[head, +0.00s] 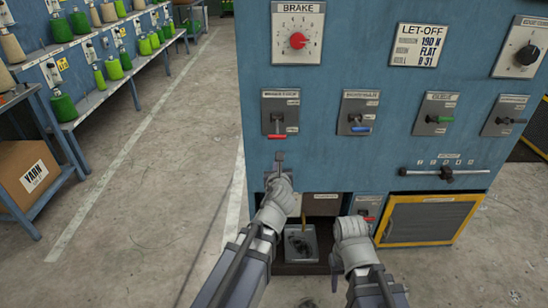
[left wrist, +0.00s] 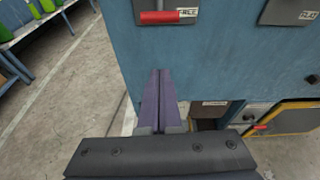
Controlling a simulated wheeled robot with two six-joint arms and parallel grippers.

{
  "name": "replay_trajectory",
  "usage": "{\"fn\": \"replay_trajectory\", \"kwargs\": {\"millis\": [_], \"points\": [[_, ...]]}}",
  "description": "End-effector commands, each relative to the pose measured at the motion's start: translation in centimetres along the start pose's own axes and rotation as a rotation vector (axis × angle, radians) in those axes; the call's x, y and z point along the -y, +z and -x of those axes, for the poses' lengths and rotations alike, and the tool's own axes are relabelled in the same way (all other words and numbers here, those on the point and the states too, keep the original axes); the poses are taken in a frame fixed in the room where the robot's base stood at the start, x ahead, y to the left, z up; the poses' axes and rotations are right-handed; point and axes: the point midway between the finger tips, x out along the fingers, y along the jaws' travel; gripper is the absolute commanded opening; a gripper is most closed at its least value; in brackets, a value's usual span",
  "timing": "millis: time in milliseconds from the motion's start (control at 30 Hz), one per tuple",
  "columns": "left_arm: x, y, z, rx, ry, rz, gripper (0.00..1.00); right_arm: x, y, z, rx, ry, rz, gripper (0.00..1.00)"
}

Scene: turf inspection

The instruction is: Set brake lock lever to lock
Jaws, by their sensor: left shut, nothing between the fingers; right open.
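The lever with the red handle (head: 277,136) is on a grey plate (head: 267,104) at the left of the blue machine front, below the brake dial. Its handle hangs at the plate's lower end. In the left wrist view the red handle (left wrist: 160,17) is beside a small label that seems to read FREE. My left gripper (head: 280,156) is shut and empty, just below the handle and apart from it. Its closed fingers (left wrist: 160,74) point up toward the machine in the left wrist view. My right gripper (head: 336,275) is open and empty, low before the machine.
Similar levers with blue (head: 360,129) and green (head: 440,119) handles sit to the right. Another red-handled lever (head: 369,218) is lower, beside a yellow-framed grille (head: 428,220). A metal tray (head: 302,255) is low in an opening. Shelves of yarn cones stand left; floor between is clear.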

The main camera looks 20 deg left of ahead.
Motion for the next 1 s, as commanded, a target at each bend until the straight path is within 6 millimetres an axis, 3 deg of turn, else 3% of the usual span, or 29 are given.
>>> {"fn": "replay_trajectory", "kwargs": {"millis": [567, 733, 1000], "points": [[0.1, 0.0, -0.9, 0.02, -0.012, -0.062, 0.0, 0.1, -0.1, -0.7, 0.0, 0.0, 0.0, 0.5], [0.2, -0.1, -3.5, 0.021, -0.01, -0.061, 0.0, 0.1, -0.1, -1.5, 0.0, 0.0, 0.0, 0.5], [0.2, 0.0, -9.3, 0.02, -0.01, -0.06, 0.0, 0.2, -0.2, -3.1, 0.0, 0.002, 0.001, 0.5]]}}
